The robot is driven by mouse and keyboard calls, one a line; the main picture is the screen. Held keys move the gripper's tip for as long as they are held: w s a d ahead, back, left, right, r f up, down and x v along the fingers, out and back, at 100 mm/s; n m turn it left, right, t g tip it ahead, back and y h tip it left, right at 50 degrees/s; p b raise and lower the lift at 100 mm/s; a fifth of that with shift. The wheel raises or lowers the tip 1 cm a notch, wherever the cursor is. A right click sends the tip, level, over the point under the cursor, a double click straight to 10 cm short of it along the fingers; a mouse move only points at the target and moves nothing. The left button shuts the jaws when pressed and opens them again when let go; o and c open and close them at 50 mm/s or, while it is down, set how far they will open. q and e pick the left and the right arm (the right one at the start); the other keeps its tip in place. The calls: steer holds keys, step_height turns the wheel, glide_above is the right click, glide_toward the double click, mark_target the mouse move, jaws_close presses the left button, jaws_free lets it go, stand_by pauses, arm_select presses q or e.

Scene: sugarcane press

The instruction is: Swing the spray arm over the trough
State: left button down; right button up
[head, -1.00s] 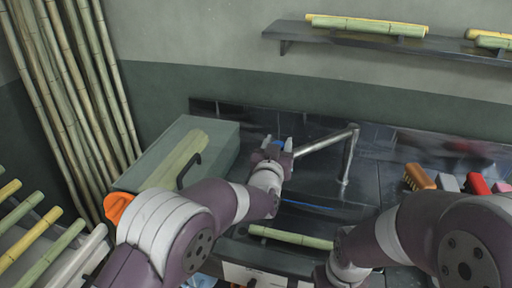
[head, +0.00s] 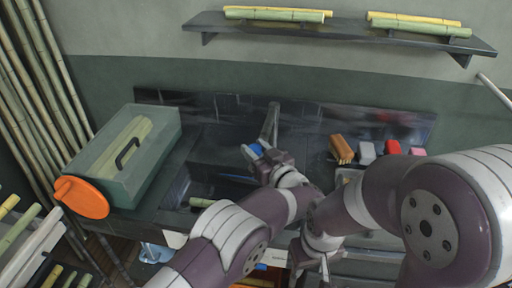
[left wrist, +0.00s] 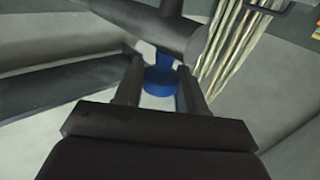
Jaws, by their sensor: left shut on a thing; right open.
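The spray arm (head: 269,122) is a grey metal tube on a post at the back of the dark counter. Its blue nozzle (head: 257,149) hangs at the near end. My left gripper (head: 256,153) is shut on the spray arm's nozzle end. In the left wrist view, the blue nozzle (left wrist: 160,80) shows between the fingers, with the grey tube (left wrist: 155,28) across in front. The dark trough (head: 222,160) lies left of and below my left gripper, partly hidden by my left arm. My right gripper (head: 312,268) is open and empty at the lower middle.
A green-grey box (head: 125,160) with a handle and an orange disc (head: 82,198) stand left of the trough. A brown brush (head: 341,150) and red and grey blocks sit to the right. Cane (head: 203,202) lies at the trough's front. A shelf (head: 340,35) is above.

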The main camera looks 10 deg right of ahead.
arm_select(q)
steer(key=shift+d+r, duration=0.4)
steer(key=shift+r, duration=0.2)
arm_select(e)
steer(key=shift+s+d+r, duration=0.15)
steer(key=shift+s+d, duration=0.05)
steer(key=shift+d, duration=0.1)
arm_select(q)
steer(key=shift+n, duration=0.3)
steer(key=shift+r, duration=0.1)
steer(key=c, duration=0.7)
jaws_free()
steer(key=shift+f, duration=0.3)
arm_select(e)
steer(key=shift+w, duration=0.1)
arm_select(q)
steer(key=shift+a+f, duration=0.1)
